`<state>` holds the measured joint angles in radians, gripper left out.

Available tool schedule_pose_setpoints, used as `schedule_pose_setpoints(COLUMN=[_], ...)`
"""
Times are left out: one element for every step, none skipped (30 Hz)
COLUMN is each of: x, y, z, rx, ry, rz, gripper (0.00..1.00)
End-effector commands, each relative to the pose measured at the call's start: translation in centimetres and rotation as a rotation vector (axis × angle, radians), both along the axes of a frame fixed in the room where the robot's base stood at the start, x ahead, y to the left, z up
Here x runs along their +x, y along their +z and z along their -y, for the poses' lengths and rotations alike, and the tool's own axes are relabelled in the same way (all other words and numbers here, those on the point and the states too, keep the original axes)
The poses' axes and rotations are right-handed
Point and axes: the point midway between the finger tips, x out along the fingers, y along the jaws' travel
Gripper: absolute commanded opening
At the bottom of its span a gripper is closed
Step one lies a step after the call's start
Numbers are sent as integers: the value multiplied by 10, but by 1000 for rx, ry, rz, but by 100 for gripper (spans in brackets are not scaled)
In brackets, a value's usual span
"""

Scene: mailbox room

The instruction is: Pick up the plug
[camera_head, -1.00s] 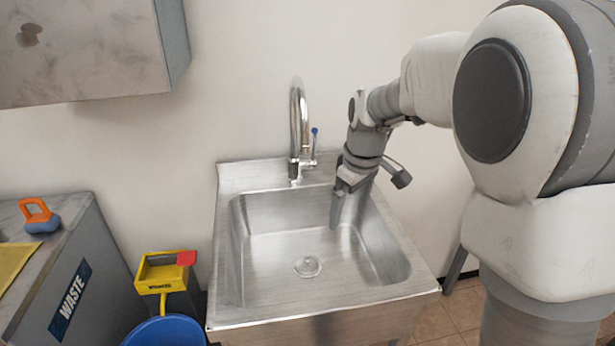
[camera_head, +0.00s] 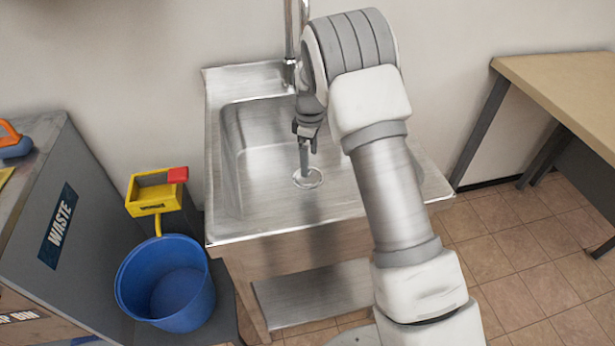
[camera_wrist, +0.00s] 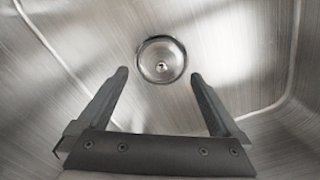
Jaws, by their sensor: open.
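The plug (camera_wrist: 161,62) is a round shiny metal piece with a small knob at its centre, set in the drain at the bottom of the steel sink. In the head view the plug (camera_head: 308,180) shows as a round ring on the basin floor, partly behind my gripper. My gripper (camera_head: 304,160) points down into the basin, its fingertips close to the plug in that picture. In the wrist view my gripper (camera_wrist: 159,77) is open and empty, its two fingers apart below the plug. The exact height of the fingertips above it cannot be told.
The sink (camera_head: 228,228) has raised basin walls around my gripper. The faucet (camera_head: 290,45) stands at the back, partly hidden by my arm. A blue bucket (camera_head: 168,285), a yellow mop wringer (camera_head: 153,196) and a waste cabinet (camera_head: 85,240) stand left. A table (camera_head: 560,80) stands right.

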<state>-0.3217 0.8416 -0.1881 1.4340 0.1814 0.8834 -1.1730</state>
Motion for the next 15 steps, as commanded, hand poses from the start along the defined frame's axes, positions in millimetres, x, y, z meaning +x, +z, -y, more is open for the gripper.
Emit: schedule_pose_setpoints(x=[0,-1,-1,-1,-1,-2,-2,-2,-1,-1,-1,-1,-1,-1,-1], y=[-5,-9,-15,-19,-24,-31,-36,-40,-44,-47,-48,-49,-49,-49,-48], z=[-1,-2,-3,-4,-4,-6,-6,-6,-6,-6,-6,-5,-5,-5,-5], rx=[-1,-1,-1,-1,-2,-2,-1,0,-1,-1,-1,-1,-1,0,0], ry=[1,1,0,0,-1,0,-1,-1,-1,-1,-1,-1,-1,-1,-1], rz=[-1,-1,-1,-1,-2,-3,-3,-2,-1,0,0,0,0,0,1], gripper=[100,100,100,100,100,100,100,100,100,100,100,100,100,100,100])
